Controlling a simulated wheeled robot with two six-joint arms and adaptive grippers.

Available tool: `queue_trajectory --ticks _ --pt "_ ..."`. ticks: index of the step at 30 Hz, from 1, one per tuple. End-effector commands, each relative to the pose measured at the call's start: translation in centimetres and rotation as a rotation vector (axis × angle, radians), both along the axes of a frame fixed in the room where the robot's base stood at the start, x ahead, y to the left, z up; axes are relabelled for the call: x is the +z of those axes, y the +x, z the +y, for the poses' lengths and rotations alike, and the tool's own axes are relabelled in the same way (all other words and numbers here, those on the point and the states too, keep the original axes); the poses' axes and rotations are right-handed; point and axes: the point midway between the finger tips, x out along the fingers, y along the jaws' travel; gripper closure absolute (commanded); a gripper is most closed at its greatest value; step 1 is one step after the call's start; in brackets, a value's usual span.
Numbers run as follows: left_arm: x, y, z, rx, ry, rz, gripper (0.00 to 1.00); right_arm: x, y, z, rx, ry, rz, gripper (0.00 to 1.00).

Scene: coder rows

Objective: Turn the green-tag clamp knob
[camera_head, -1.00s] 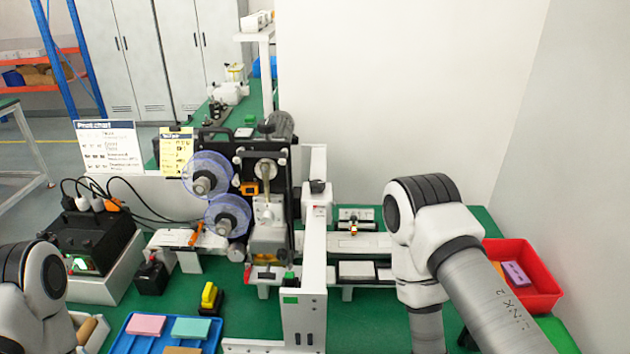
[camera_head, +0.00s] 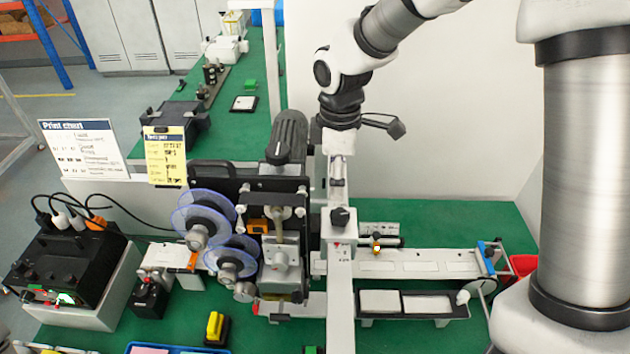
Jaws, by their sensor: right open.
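My right gripper (camera_head: 362,122) hangs from the arm that comes in at the upper right. It is open and empty, with one dark finger spread to the right; the other finger is hard to make out. It is over the far end of the white rail (camera_head: 341,290) beside the label machine. A black knob (camera_head: 340,217) sits on that rail, nearer than the gripper and apart from it. A small green piece (camera_head: 311,349) shows at the bottom edge beside the rail, mostly cut off. I cannot read a green tag on any knob. My left gripper is out of view.
The machine with clear blue reels (camera_head: 205,220) stands left of the rail. A black power box (camera_head: 65,262) is at the left. A yellow-topped block (camera_head: 215,326) stands in front. A long white guide (camera_head: 420,264) and a parts tray (camera_head: 412,305) lie right.

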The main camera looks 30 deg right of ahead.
Motion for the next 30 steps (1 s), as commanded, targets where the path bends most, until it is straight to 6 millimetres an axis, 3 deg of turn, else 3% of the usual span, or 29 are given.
queue_trajectory --ticks 12,20,22,25,26,30 --pt "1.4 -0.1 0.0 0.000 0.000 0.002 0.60 -7.0 -0.2 0.0 -0.003 0.001 0.005 0.36" --pt "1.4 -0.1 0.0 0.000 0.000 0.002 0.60 -7.5 -0.2 0.1 -0.003 0.002 0.001 0.36" --pt "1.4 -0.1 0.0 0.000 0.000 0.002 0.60 -7.5 -0.2 0.1 -0.003 0.002 0.002 0.54" --pt "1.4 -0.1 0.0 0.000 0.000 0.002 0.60 -7.5 -0.2 0.1 -0.003 0.002 0.002 0.89" --pt "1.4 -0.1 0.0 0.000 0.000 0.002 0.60 -7.5 -0.2 0.1 -0.003 0.002 0.003 0.95" --pt "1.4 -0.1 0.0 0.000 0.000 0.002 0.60 -7.5 -0.2 0.1 -0.003 0.002 0.003 0.95"
